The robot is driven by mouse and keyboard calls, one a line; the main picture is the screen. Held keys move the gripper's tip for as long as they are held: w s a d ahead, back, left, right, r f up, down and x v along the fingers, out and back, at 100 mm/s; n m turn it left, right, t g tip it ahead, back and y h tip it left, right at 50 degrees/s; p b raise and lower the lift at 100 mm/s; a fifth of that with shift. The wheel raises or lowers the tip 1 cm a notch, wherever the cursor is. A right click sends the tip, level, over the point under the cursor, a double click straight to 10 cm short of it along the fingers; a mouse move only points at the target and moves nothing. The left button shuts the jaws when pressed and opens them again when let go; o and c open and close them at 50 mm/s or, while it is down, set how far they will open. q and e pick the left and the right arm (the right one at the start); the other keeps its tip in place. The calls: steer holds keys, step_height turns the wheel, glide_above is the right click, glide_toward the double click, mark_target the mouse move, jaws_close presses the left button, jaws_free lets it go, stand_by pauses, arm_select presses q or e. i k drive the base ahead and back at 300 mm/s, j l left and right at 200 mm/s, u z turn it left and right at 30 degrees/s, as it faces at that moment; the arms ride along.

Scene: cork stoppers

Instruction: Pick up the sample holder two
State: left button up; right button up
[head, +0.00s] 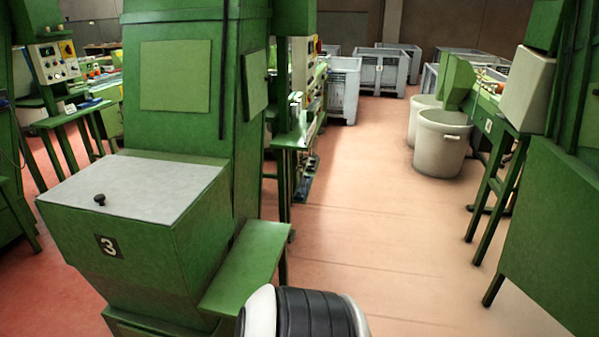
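I cannot make out a sample holder two in the head view. A green machine (135,255) with the number 3 on its front stands close at the left. Neither of my grippers shows. A rounded black and white part, apparently mine, shows at the bottom middle edge.
The machine has a grey lid (150,188) with a black knob (99,199) and a green side shelf (246,265). Green machinery (555,235) stands at the right. White bins (441,145) and grey crates (344,90) stand farther back. The reddish floor (375,215) between is clear.

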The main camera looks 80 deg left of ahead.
mark_target(302, 161)
steer(key=u, duration=2.75)
steer(key=i+l+z, duration=0.3)
steer(key=i, duration=0.45)
steer(key=i+z, duration=0.35)
steer(key=i, duration=0.4)
steer(key=i+u, duration=0.3)
steer(key=i, duration=0.15)
steer(key=i+l+u, duration=0.3)
steer(key=i, duration=0.15)
steer(key=i+l+u, duration=0.3)
steer(key=i, duration=0.15)
steer(key=j, duration=0.1)
